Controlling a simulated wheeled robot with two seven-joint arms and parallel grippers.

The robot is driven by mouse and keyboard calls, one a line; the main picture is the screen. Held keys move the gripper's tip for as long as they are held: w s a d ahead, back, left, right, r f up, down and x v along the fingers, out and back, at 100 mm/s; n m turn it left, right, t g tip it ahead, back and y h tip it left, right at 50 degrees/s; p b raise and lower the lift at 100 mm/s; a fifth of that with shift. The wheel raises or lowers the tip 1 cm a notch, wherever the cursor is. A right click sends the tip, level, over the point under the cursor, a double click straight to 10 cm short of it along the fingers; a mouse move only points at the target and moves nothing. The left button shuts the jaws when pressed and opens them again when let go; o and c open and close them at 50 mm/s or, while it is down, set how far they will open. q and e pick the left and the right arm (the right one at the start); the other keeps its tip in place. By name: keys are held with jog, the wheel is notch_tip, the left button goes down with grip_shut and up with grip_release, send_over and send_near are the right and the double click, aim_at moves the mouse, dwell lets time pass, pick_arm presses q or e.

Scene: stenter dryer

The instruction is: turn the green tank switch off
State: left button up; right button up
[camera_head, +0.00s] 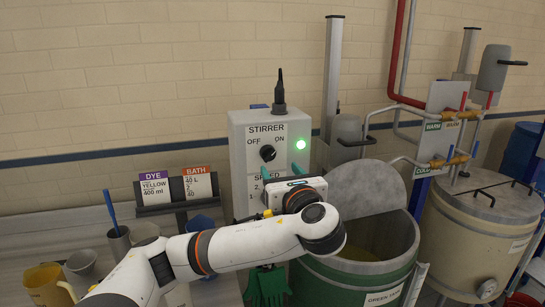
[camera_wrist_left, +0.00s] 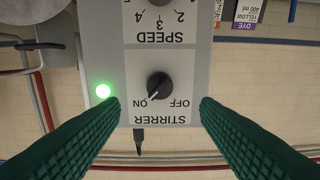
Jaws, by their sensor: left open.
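The stirrer switch is a black knob (camera_head: 267,153) on a grey control box (camera_head: 240,150), between the OFF and ON labels. In the left wrist view, upside down, the knob (camera_wrist_left: 158,86) has its white mark toward ON. A green lamp (camera_head: 300,144) beside it is lit. The green tank (camera_head: 340,285) stands below, to the right, with its round lid raised. My left gripper (camera_head: 283,171) is in front of the box, just below the knob in the head view. Its green fingers (camera_wrist_left: 159,103) are spread and empty, one on each side of the knob. My right gripper is out of view.
A speed dial sits lower on the box, partly hidden by my left arm. Dye and bath cards (camera_head: 176,188) stand to the left, near jugs (camera_head: 46,283). Pipes with valves (camera_head: 440,162) and a cream tank (camera_head: 478,235) are at right.

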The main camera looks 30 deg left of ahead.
aim_at(270, 157)
pick_arm(q)
jog(key=p+x, duration=0.3)
jog(key=x, duration=0.4)
jog(key=shift+w+a+r, duration=0.1)
jog(key=shift+w+a, duration=0.05)
jog(key=shift+a, duration=0.1)
jog(key=shift+w+a, duration=0.3)
jog(key=shift+w, duration=0.1)
jog(key=c, duration=1)
